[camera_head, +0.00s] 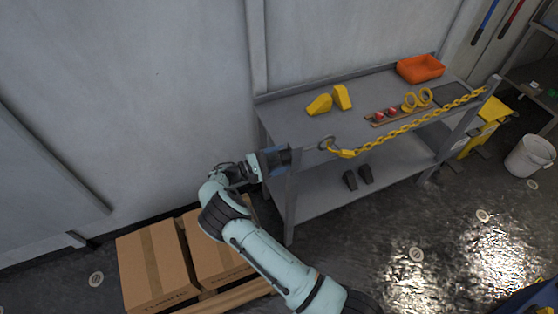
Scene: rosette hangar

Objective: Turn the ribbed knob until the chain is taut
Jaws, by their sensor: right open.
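A yellow chain (415,126) runs along the front of a grey workbench (290,118), from a post (492,84) at the right to the bench's left front corner. It dips slightly near its left end. A small round grey fitting (327,142) sits at that end, with a thin rod pointing left toward my right gripper (297,153). My right gripper is open, its dark fingers at the bench's left front corner. I cannot make out the ribbed knob's ribs; it is small or hidden by the fingers. My left gripper is not in view.
On the bench are an orange bin (420,68), yellow wedges (320,104), yellow rings (417,100) and a strip with red pieces (391,114). Dark blocks (358,178) lie on the lower shelf. Cardboard boxes (152,267) stand at lower left. A white bucket (530,157) stands right.

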